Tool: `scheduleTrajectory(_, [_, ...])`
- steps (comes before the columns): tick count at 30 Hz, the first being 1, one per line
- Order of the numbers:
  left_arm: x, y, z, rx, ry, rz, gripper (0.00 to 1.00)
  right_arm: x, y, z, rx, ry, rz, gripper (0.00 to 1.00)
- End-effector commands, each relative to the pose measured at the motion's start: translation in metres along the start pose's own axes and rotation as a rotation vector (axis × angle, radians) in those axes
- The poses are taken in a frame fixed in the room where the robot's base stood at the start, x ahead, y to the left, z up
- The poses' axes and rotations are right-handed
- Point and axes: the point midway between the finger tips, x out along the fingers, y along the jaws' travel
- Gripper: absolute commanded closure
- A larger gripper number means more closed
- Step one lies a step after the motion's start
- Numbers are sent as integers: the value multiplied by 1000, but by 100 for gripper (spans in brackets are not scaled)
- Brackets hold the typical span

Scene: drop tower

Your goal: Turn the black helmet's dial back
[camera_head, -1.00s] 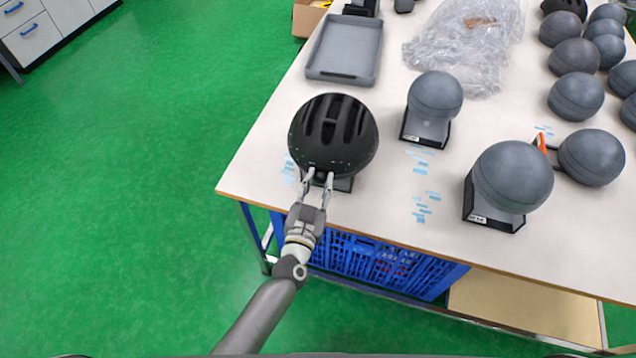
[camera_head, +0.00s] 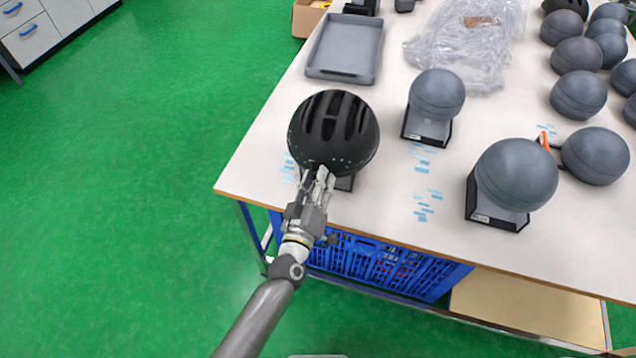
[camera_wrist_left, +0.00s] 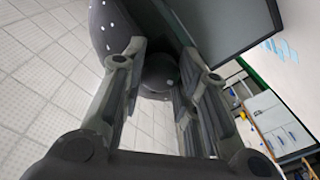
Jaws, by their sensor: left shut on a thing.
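The black helmet (camera_head: 333,130) sits on a dark headform stand (camera_head: 345,183) near the table's left front corner. In the left wrist view the helmet (camera_wrist_left: 108,22) shows at the upper left, with white specks on it. My left gripper (camera_head: 320,172) reaches the helmet's near lower edge. In the left wrist view its fingers (camera_wrist_left: 158,85) are shut on a round dark dial (camera_wrist_left: 160,72) between them. The dial is hidden behind the fingers in the head view. My right gripper is not in view.
Grey headforms (camera_head: 436,95) and (camera_head: 515,175) stand to the right on the table (camera_head: 380,215). A grey tray (camera_head: 345,50) and clear plastic wrap (camera_head: 465,45) lie farther back. A blue crate (camera_head: 380,265) is below the table. Green floor is open at left.

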Motion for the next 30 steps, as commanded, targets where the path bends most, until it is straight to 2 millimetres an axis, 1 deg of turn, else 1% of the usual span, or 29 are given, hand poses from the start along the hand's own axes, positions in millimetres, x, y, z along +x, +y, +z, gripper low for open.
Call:
scheduleTrajectory(1, [0, -1, 1, -45, 1, 1, 95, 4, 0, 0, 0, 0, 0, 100])
scheduleTrajectory(18, [0, -1, 1, -586, 1, 18, 96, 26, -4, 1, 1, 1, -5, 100])
scheduleTrajectory(24, [0, -1, 1, -753, 2, 23, 96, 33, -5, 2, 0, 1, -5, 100])
scheduleTrajectory(30, [0, 0, 1, -879, 0, 27, 96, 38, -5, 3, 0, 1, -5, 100])
